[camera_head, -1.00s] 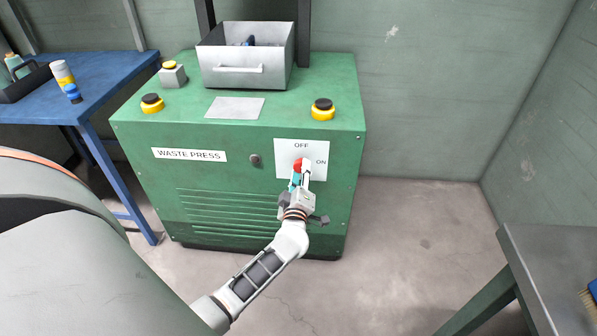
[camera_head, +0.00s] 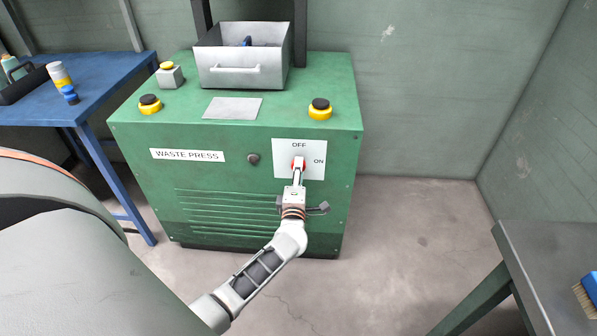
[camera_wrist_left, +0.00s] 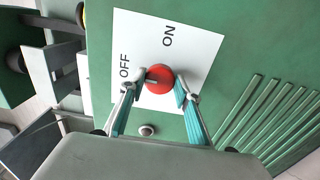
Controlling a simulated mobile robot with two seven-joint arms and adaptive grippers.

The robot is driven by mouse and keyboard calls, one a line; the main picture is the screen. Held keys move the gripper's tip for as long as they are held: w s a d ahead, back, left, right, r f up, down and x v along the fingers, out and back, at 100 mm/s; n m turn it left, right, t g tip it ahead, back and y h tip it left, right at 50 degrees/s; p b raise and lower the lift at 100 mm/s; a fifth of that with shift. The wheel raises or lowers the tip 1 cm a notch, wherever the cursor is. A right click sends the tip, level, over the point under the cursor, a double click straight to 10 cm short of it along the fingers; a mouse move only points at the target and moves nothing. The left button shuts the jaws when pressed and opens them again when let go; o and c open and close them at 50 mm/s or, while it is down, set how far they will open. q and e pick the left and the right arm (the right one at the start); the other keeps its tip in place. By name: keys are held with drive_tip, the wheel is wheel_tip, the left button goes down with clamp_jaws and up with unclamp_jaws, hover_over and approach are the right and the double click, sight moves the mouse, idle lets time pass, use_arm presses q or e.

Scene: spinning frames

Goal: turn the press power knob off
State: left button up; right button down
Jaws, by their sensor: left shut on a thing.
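The red round power knob (camera_head: 299,161) sits on a white plate (camera_head: 313,147) marked OFF at the top and ON at the right, on the front of the green waste press (camera_head: 215,200). My left gripper (camera_head: 298,168) is at the knob and covers part of it. In the left wrist view, its teal-padded fingers (camera_wrist_left: 159,82) are shut on the red knob (camera_wrist_left: 161,72), one on each side. A small grey mark on the knob there lies on the side toward the OFF label. My right gripper is not in view.
Two yellow and black buttons (camera_head: 320,110) and a grey drawer-like bin (camera_head: 243,68) are on top of the press. A keyhole-like round fitting (camera_head: 252,159) is left of the plate. A blue table (camera_head: 95,75) stands left, a grey table (camera_head: 560,265) right. The floor between is clear.

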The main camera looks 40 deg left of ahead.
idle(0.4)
use_arm(q)
drive_tip(key=o, duration=1.1)
drive_tip(key=v, duration=1.2)
drive_tip(key=shift+s, duration=0.1)
